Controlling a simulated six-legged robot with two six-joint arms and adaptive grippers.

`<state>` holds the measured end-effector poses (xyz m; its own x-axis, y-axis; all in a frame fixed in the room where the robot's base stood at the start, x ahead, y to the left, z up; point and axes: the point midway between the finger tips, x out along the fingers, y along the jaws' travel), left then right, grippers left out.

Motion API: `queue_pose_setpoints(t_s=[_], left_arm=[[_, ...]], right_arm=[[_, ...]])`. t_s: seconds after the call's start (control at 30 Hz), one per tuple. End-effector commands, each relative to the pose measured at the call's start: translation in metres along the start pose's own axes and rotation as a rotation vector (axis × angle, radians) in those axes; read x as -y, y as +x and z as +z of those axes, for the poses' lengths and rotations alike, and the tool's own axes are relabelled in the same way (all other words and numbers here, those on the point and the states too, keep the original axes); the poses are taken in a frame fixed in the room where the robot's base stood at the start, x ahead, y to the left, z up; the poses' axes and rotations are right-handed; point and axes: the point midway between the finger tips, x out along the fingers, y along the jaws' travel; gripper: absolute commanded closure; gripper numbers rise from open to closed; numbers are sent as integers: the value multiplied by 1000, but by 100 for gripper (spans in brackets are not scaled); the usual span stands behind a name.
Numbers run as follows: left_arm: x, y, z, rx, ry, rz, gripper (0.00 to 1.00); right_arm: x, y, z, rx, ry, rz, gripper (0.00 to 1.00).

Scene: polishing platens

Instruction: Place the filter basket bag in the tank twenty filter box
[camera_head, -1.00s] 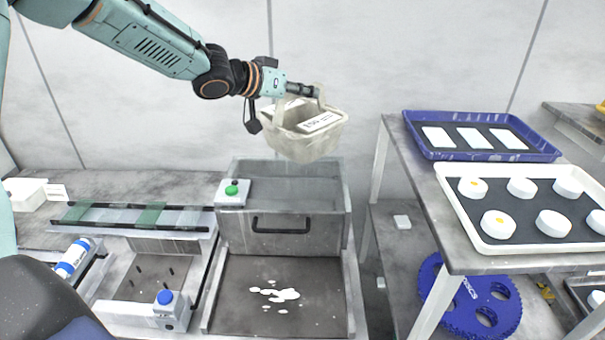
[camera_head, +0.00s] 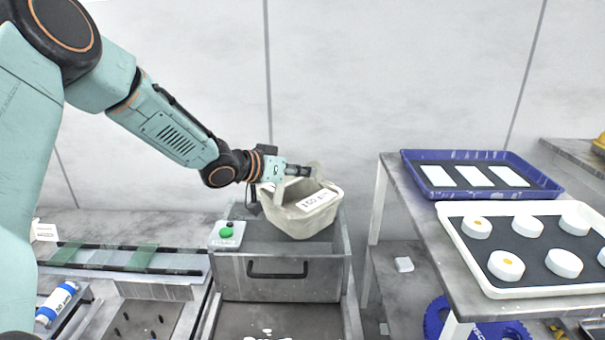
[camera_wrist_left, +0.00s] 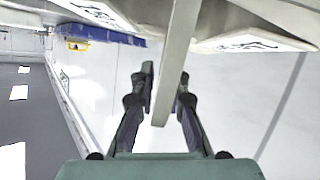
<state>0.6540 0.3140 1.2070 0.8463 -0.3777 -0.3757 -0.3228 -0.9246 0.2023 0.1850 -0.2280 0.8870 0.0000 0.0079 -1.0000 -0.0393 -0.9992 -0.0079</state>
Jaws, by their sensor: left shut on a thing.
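The filter basket bag (camera_head: 306,222) is a beige tapered basket with a white label, and hangs from its handle in my left gripper (camera_head: 312,172). In the left wrist view my left gripper (camera_wrist_left: 166,92) has its two fingers shut on the basket's pale flat handle (camera_wrist_left: 181,40). The basket appears over the grey filter box (camera_head: 280,272), a metal tank with a black front handle. The basket's lower part overlaps the box opening in the head view; I cannot tell whether it is inside the rim. My right gripper is not in view.
A green-button control box (camera_head: 226,234) stands at the box's left corner. At right, a table holds a blue tray (camera_head: 408,160) with white plates and a white tray (camera_head: 447,212) with several white discs. A conveyor (camera_head: 115,262) lies at left.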

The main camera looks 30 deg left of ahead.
Motion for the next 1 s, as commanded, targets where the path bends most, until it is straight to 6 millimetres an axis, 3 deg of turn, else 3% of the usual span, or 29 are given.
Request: queue_pose_setpoints(t_s=[0.37,0.4,0.63,1.0], left_arm=[[2,3,3,-4,2,1,100],[2,3,3,-2,2,0,83],[2,3,3,-2,2,0,63],[2,0,0,-3,0,-1,63]], right_arm=[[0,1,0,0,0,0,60],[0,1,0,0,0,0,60],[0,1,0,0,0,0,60],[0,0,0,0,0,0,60]])
